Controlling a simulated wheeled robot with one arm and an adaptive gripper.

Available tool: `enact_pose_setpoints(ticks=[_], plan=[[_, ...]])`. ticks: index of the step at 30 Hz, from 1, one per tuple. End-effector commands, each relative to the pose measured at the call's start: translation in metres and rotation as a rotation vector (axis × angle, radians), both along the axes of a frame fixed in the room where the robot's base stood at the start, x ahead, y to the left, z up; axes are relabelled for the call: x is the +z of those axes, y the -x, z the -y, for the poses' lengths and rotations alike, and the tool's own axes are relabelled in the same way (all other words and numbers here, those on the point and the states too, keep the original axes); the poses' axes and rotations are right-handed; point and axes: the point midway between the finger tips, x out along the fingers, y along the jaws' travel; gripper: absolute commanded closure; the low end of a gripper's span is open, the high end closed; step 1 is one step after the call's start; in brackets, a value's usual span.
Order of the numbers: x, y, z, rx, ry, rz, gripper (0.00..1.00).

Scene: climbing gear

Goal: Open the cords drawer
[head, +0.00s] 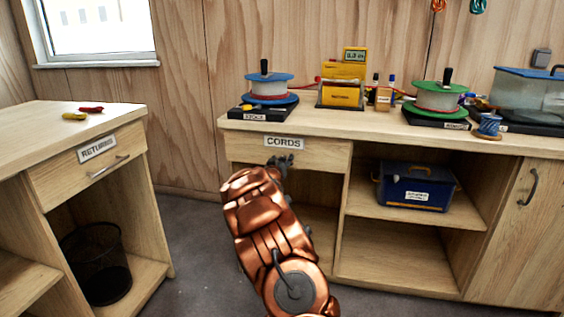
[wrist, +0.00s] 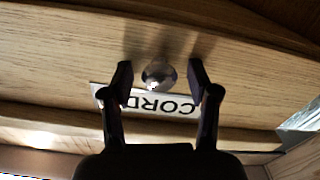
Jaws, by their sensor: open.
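The cords drawer (head: 318,152) is a pale wood drawer front under the left part of the long bench, with a white CORDS label (head: 284,142). It looks closed, flush with the bench front. In the wrist view its front (wrist: 60,60) fills much of the picture, with the label (wrist: 160,103) upside down. A round shiny knob (wrist: 159,75) sits between the two fingers of my gripper (wrist: 160,82), with a gap on each side. In the head view my gripper (head: 281,163) is at the drawer front just below the label, and my copper arm hides the knob.
The bench top (head: 390,127) holds cord spools, a yellow device (head: 342,85) and a clear tank (head: 528,97). A blue box (head: 415,187) sits on the shelf below. A returns counter (head: 95,120) stands left, with floor (head: 190,230) between.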

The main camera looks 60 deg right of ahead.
Motion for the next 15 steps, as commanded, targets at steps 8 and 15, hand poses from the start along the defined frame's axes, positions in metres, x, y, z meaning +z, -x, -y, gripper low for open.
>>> enact_pose_setpoints(ticks=[8,15], plan=[[0.0001,-0.0009,0.0029,0.000,0.000,0.000,0.40],[0.0002,-0.0008,0.0028,0.000,0.000,0.000,0.53]])
